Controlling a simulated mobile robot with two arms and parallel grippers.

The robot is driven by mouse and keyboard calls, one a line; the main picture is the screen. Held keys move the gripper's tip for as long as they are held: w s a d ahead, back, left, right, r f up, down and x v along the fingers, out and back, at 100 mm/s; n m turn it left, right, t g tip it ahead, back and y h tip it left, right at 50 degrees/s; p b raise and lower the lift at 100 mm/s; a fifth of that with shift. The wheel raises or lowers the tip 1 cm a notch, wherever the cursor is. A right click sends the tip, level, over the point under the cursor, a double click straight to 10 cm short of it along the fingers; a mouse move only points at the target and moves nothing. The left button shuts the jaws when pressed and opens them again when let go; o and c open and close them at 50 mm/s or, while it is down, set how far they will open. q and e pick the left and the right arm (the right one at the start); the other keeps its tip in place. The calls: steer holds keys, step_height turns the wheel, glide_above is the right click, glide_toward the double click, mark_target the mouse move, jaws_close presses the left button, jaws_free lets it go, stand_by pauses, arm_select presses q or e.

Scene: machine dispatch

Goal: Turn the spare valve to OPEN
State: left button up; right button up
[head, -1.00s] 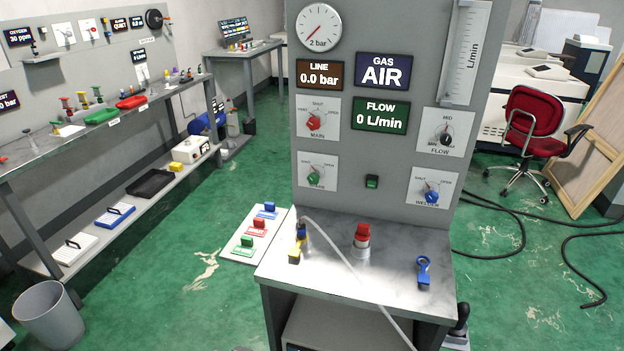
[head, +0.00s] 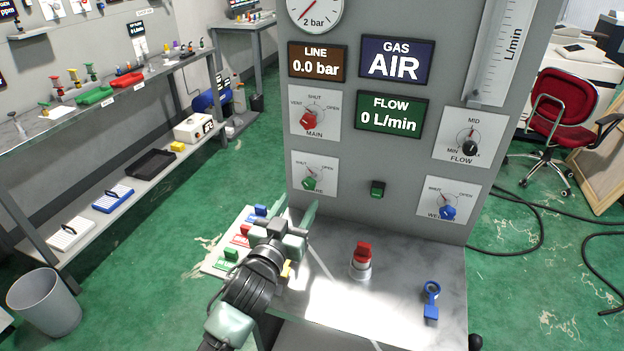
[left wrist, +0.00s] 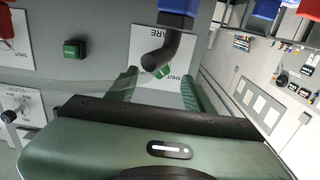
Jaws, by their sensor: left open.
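The spare valve is a green knob (head: 311,183) on a white plate (head: 328,184) at the lower left of the grey panel. Its thin pointer leans up and left, toward the SHUT side; the exact setting is too small to tell. My left gripper (head: 296,215) is open and empty, below and in front of this plate, with its fingers pointing up toward the panel. In the left wrist view the plate (left wrist: 145,31) lies beyond the open fingers (left wrist: 158,86). A dark bent cylinder there covers part of it. My right gripper is not in view.
The MAIN red knob (head: 308,120) is above, and the blue knob (head: 447,212) is at right. A green button (head: 377,190) sits between the lower plates. The bench (head: 400,270) below carries a red-topped piece (head: 362,256) and a blue wrench-like tool (head: 431,299).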

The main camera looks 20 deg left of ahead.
mark_target(308, 186)
arm_select(q)
steer(key=w, duration=0.3)
steer(key=shift+w+d+r+p, duration=0.15)
steer(key=shift+w+r+p, duration=0.05)
steer(key=shift+r+p, duration=0.2)
steer(key=shift+w+f, duration=0.15)
steer(key=shift+w, duration=0.45)
steer(key=shift+w+f, duration=0.15)
steer(key=shift+w, duration=0.85)
jaws_close()
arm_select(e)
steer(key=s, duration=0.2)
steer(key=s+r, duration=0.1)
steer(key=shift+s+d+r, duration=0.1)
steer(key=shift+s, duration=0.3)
